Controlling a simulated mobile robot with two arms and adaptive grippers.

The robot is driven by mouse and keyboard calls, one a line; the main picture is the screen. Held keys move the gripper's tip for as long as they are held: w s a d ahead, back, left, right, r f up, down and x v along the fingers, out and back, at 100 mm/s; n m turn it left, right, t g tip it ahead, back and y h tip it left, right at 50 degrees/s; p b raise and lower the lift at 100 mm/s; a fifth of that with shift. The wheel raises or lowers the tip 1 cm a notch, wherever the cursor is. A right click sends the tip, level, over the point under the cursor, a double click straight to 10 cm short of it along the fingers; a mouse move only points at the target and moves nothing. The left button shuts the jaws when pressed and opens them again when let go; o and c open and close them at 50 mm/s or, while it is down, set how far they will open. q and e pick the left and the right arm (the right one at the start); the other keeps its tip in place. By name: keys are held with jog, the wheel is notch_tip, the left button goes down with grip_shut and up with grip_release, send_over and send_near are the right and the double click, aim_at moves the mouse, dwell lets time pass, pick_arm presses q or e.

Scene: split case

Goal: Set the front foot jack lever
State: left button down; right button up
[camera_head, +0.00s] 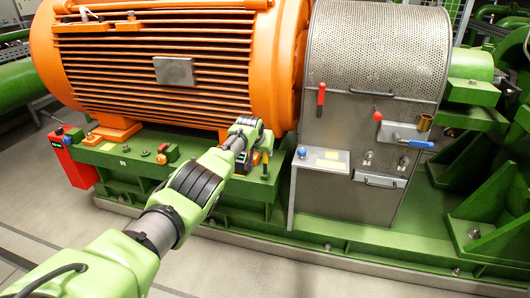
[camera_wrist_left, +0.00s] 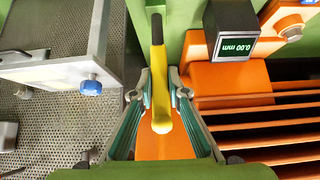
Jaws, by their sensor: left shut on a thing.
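A lever with a yellow grip (camera_wrist_left: 161,85) and a dark shaft stands on the green base in the left wrist view. My left gripper (camera_wrist_left: 159,95) is shut on this lever, with a finger on each side of the yellow grip. In the head view my left gripper (camera_head: 250,140) is in front of the orange motor's near right foot and hides most of the lever there. My right gripper is not in view.
The orange finned motor (camera_head: 170,60) stands on the green base frame (camera_head: 130,160). To the right is a perforated metal guard (camera_head: 375,50) with red-handled levers. A small panel (camera_head: 321,162) with a blue knob (camera_head: 302,151) juts out close to my gripper's right. The front floor is clear.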

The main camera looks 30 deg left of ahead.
pick_arm(q)
jog(key=c, duration=2)
grip_release()
jog(key=shift+w, duration=0.1)
jog(key=shift+o, duration=0.2)
jog(key=shift+r, duration=0.1)
jog(key=v, duration=1.1)
jog(key=shift+s+r, duration=0.25)
jog(key=shift+s, duration=0.05)
jog(key=shift+d, duration=0.1)
